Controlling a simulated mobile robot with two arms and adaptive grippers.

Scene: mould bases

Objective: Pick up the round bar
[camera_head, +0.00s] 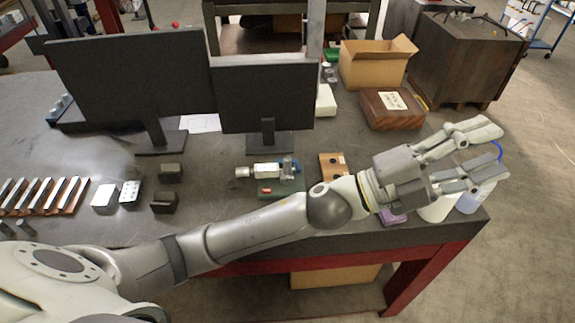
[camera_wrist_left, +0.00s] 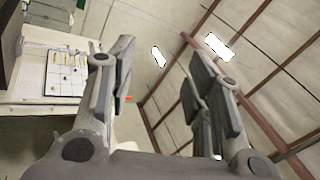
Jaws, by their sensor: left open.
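No single piece is clearly the round bar. Short grey metal cylinders (camera_head: 326,72) stand at the back beside the open cardboard box. A silvery piece with a round end (camera_head: 262,170) lies on a green base (camera_head: 280,188) mid-table; I cannot tell whether it is a bar. My left gripper (camera_head: 489,149) is open and empty, above the table's right end and well right of these pieces. In the left wrist view its open fingers (camera_wrist_left: 163,72) point towards the ceiling, with nothing between them. My right gripper is not in view.
Two black monitors (camera_head: 130,80) (camera_head: 266,97) stand on the dark table (camera_head: 225,225). An open cardboard box (camera_head: 374,66) and a brown box (camera_head: 391,108) are at the back right. White bottles (camera_head: 438,208) stand below my left gripper. Metal bars on wood (camera_head: 42,196) lie left.

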